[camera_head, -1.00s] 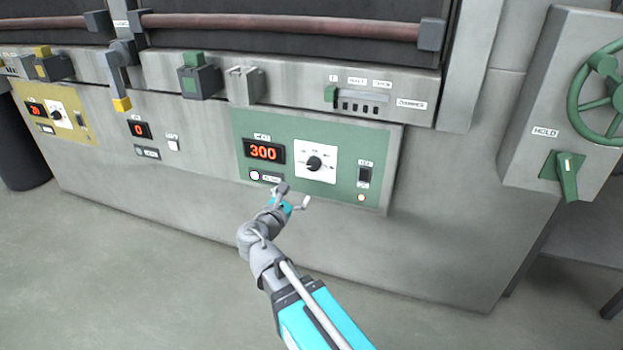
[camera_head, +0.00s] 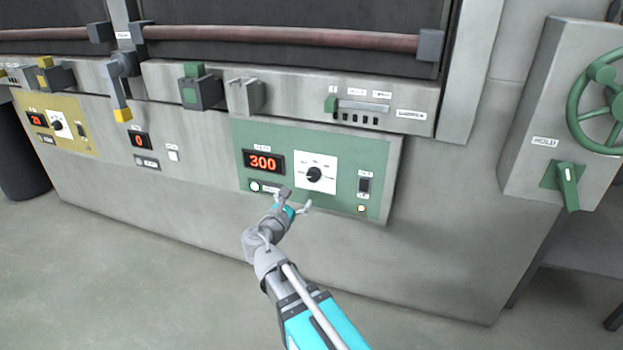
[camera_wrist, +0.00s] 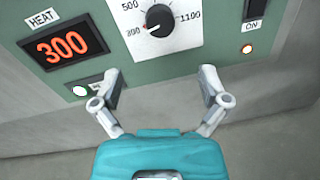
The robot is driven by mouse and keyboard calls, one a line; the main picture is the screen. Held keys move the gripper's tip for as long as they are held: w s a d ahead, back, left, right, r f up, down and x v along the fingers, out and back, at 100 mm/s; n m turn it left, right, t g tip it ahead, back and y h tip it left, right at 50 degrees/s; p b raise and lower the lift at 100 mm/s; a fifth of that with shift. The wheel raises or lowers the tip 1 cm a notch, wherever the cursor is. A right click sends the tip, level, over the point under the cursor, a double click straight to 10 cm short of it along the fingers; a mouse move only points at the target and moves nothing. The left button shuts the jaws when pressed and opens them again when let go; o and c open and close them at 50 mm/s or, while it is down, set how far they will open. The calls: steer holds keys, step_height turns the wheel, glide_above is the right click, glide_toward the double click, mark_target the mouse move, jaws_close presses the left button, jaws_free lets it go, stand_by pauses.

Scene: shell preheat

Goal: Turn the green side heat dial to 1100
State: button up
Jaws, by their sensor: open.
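The green panel (camera_head: 340,150) on the furnace wall carries the heat dial (camera_head: 314,174), a black knob on a white scale plate. The heat display (camera_head: 264,162) reads 300 in red. My gripper (camera_head: 298,199) is open and empty, just below the dial and apart from it. In the wrist view its two fingers (camera_wrist: 162,92) are spread below the knob, with the panel's lower edge beyond them.
A black switch (camera_head: 364,186) labelled ON and a lit indicator (camera_head: 361,208) are right of the dial. A white button (camera_head: 255,186) sits below the display. A green lever (camera_head: 567,180) and a green handwheel (camera_head: 601,100) are at far right. A yellow panel (camera_head: 58,124) is at far left.

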mark_target(312, 177)
steer(key=x, duration=1)
steer(key=shift+w+d, duration=0.25)
steer(key=shift+w, duration=0.1)
steer(key=c, duration=1.2)
